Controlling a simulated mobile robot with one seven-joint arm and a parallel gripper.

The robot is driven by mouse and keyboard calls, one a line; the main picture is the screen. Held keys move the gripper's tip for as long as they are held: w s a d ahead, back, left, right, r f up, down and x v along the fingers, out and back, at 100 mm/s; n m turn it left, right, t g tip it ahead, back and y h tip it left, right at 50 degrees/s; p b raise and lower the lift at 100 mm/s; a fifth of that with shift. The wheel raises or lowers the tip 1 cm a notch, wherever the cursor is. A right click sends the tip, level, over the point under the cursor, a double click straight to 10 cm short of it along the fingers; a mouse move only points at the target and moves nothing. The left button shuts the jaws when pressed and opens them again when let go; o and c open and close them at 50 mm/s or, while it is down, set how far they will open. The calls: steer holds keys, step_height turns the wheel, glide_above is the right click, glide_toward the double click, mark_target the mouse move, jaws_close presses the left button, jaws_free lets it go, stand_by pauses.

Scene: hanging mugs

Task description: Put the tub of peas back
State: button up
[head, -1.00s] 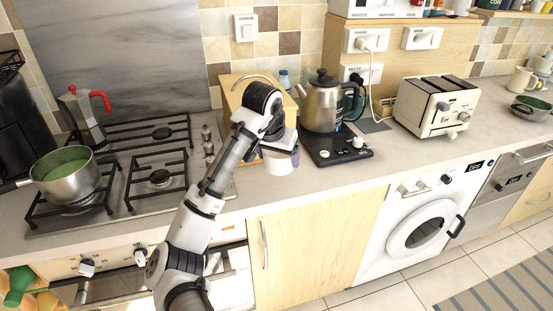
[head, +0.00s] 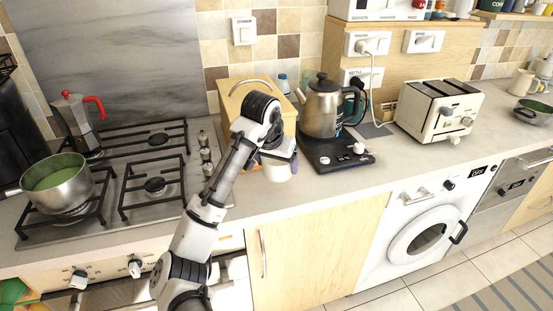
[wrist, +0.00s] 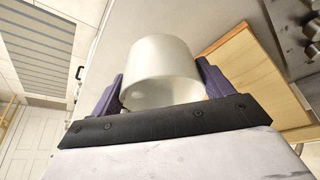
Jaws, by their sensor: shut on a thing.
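A plain white tub (head: 278,171) is held over the front of the worktop, left of the kettle base. It fills the middle of the wrist view (wrist: 163,72) as a pale cylinder. My gripper (wrist: 162,88) is shut on the tub, with a purple finger on each side of it. The tub's contents are hidden, and no label shows. A steel saucepan (head: 78,197) with green contents stands on the hob at the left.
A wooden box (head: 233,99) stands close behind my gripper. A kettle (head: 322,108) on its black base (head: 337,156) is just to the right, with a cream toaster (head: 438,108) beyond. The hob (head: 115,218) lies left. Worktop (head: 400,164) in front of the toaster is clear.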

steer(key=shift+f+b, duration=1.2)
steer(key=shift+f, duration=1.95)
steer(key=shift+f, duration=0.35)
steer(key=o, duration=1)
steer(key=shift+c, duration=0.2)
steer(key=b+v, duration=0.1)
steer(key=v, duration=1.3)
